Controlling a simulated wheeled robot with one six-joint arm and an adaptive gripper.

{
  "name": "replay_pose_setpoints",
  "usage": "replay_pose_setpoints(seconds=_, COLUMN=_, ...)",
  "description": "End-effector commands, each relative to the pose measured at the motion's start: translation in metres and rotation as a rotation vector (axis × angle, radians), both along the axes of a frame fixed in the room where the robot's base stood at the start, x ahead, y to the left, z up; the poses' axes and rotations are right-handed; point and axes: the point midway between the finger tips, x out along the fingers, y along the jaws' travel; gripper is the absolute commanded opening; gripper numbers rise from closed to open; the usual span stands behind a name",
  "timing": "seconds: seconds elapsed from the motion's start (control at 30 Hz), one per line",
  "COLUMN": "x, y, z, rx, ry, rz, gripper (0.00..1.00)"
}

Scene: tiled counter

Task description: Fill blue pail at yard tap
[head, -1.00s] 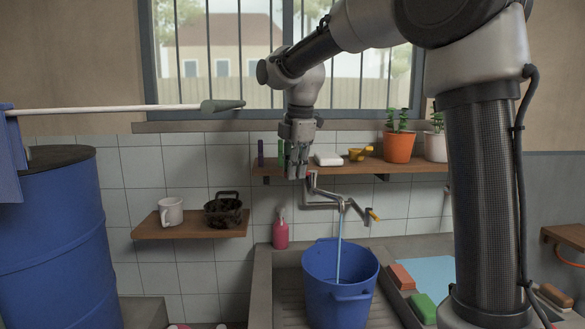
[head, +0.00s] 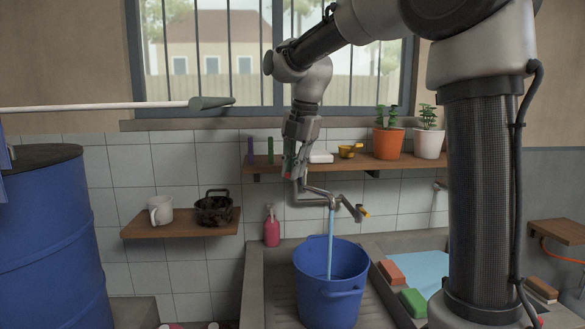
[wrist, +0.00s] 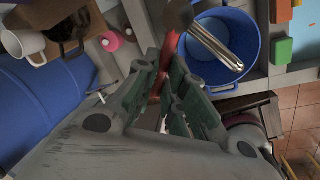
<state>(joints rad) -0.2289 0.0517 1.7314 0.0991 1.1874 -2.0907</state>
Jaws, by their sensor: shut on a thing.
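The blue pail (head: 330,292) stands upright in the sink below the yard tap (head: 318,195). A stream of water (head: 331,245) runs from the tap's spout into the pail. The water level inside is hard to tell. In the wrist view the pail (wrist: 208,75) and the silver spout (wrist: 215,42) lie beyond my fingers. My gripper (head: 291,175) is at the left end of the tap by the wall. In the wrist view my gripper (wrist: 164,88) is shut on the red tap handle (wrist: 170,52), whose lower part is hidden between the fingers.
A shelf (head: 270,162) behind my gripper holds bottles, white soap, a yellow cup and potted plants. A blue barrel (head: 50,240) stands left.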

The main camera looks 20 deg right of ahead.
Motion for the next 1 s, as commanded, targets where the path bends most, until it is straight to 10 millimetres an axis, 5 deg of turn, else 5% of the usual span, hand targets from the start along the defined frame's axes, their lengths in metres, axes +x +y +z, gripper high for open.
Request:
replay_pose_setpoints(seconds=0.33, x=0.001, y=0.0, z=0.001, rx=0.0, ry=-0.003, rz=0.001, gripper=0.0)
replay_pose_setpoints(seconds=0.37, x=0.001, y=0.0, z=0.001, rx=0.0, ry=-0.003, rz=0.001, gripper=0.16)
replay_pose_setpoints(seconds=0.47, x=0.001, y=0.0, z=0.001, rx=0.0, ry=-0.003, rz=0.001, gripper=0.34)
replay_pose_setpoints(seconds=0.8, x=0.0, y=0.0, z=0.002, rx=0.0, ry=-0.002, rz=0.001, gripper=0.34)
replay_pose_setpoints(seconds=1.0, x=-0.003, y=-0.004, z=0.03, rx=0.0, ry=-0.005, rz=-0.001, gripper=0.34)
